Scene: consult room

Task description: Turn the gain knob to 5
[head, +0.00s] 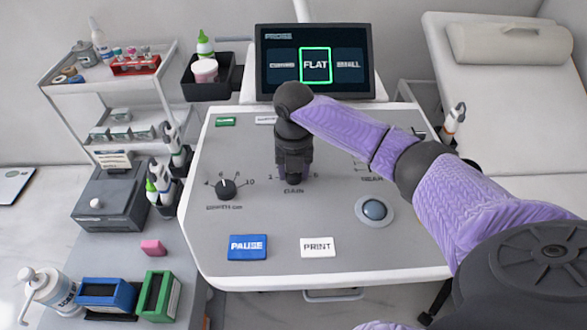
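The gain knob is hidden under my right gripper (293,172), which points down at the spot above the GAIN label (293,191) on the grey console panel (225,265). The fingers are at the knob's place, but I cannot tell whether they are shut on it. Most of the gain scale is covered, with only a small mark showing at each side. The knob's setting cannot be read. My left gripper is not in view.
A black depth knob (227,189) sits to the left and a trackball (374,209) to the right. PAUSE (248,247) and PRINT (318,247) keys lie in front. A screen (316,88) showing FLAT highlighted stands behind.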

